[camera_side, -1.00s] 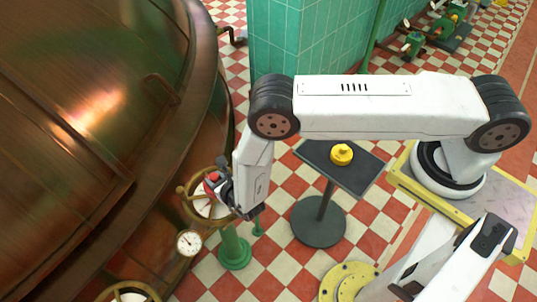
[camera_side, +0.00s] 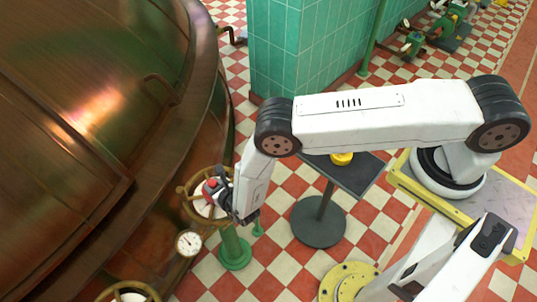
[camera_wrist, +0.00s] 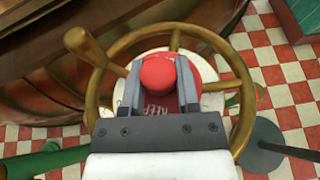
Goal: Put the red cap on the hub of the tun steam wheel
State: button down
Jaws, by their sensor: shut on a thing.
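The red cap (camera_wrist: 158,72) is between my gripper's two grey fingers in the wrist view, and it also shows as a small red spot in the side view (camera_side: 210,184). My gripper (camera_side: 213,188) is shut on it. The brass steam wheel (camera_wrist: 240,143) surrounds the cap in the wrist view; in the side view the wheel (camera_side: 183,207) is beside the copper tun. The hub is hidden by the cap and gripper. I cannot tell whether the cap touches it.
The copper tun (camera_side: 75,130) fills the left. A dial gauge (camera_side: 188,243) is just below the wheel, and a green pedestal (camera_side: 235,250) is near it. A dark stand (camera_side: 355,178) bears a yellow knobbed piece (camera_side: 341,159), partly hidden by my arm. A green tiled pillar (camera_side: 285,45) stands behind.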

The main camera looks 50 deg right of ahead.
jog(key=shift+f, duration=0.25)
jog(key=shift+c, duration=1.7)
grip_release()
jog(key=shift+s+r, duration=0.1)
jog(key=shift+r, duration=0.1)
jog(key=shift+s+a+r, duration=0.1)
jog(key=shift+s+r, duration=0.1)
jog(key=shift+s, duration=0.35)
jog(key=v, duration=1)
jog(key=shift+s, duration=0.3)
jog(key=shift+r, duration=0.1)
